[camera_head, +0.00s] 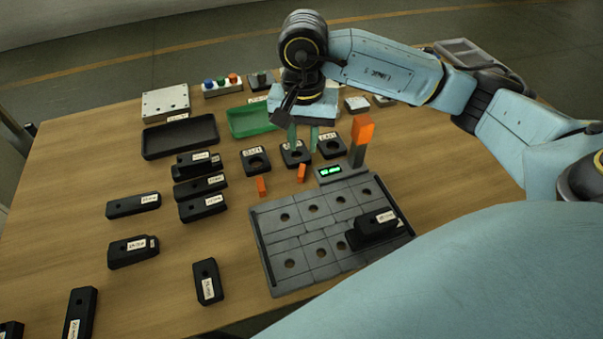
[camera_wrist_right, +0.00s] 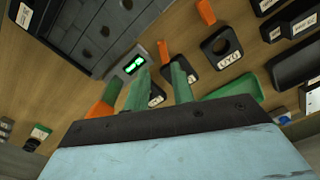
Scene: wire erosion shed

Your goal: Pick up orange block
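Two small orange blocks stand on the wooden table in the head view: one left (camera_head: 261,187) and one nearer the grey fixture (camera_head: 302,173). In the right wrist view they also show, as the left block (camera_wrist_right: 205,12) and the other block (camera_wrist_right: 163,51). A larger orange piece (camera_head: 362,130) tops a dark post behind the fixture. In the right wrist view the nearer block lies just beyond the fingertips (camera_wrist_right: 161,69). My left gripper is not in view.
A grey fixture plate (camera_head: 285,240) with holes carries a black part (camera_head: 376,228). A green display (camera_head: 330,170) stands behind it. A black tray (camera_head: 180,138) and green tray (camera_head: 248,120) lie behind. Several labelled black parts spread left; bare table lies between them.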

